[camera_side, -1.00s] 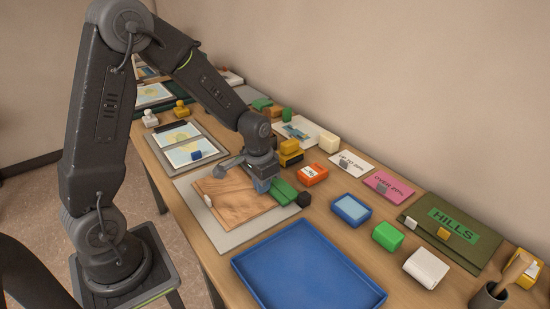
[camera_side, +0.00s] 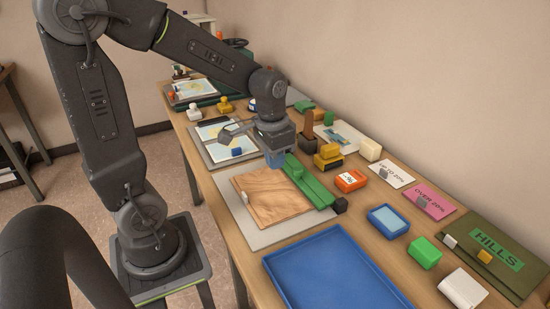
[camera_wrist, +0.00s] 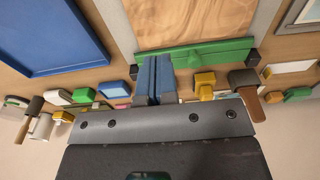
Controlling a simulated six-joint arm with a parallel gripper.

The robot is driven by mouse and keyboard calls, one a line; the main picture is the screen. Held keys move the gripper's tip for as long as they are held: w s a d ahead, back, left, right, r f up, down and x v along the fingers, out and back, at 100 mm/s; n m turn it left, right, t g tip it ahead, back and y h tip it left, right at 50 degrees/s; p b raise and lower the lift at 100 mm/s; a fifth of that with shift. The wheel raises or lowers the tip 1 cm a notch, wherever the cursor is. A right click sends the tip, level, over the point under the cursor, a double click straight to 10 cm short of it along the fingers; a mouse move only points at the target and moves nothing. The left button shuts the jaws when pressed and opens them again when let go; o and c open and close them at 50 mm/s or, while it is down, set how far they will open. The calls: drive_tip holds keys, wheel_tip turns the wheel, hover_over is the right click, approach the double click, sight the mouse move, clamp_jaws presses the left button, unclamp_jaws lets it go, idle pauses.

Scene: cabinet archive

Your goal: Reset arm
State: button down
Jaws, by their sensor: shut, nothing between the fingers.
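My gripper (camera_side: 275,160) is shut and empty, pointing down above the back part of a wooden panel (camera_side: 270,198). In the wrist view its blue fingers (camera_wrist: 155,78) are together with nothing between them. The panel lies flat on a grey mat (camera_side: 270,237). A green bar (camera_side: 312,185) runs along the panel's back edge, with a dark block (camera_side: 340,206) at its right end. The gripper appears apart from the bar, though the fingertips overlap its left end in the side view.
A blue tray (camera_side: 335,235) lies front right. Several small coloured blocks, an orange box (camera_side: 350,181), labelled cards (camera_side: 397,173) and a green HILLS folder (camera_side: 490,250) line the back. A wooden-handled tool (camera_side: 309,125) stands behind my gripper. Framed maps lie at left.

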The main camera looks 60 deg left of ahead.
drive_tip(key=shift+r, duration=0.1)
drive_tip(key=s+d+r+t, duration=0.4)
drive_tip(key=s+d+r, duration=0.4)
drive_tip(key=s, duration=0.1)
drive_tip(key=shift+s+r+t, duration=0.15)
drive_tip(key=shift+r+t, duration=0.05)
drive_tip(key=shift+t, duration=0.2)
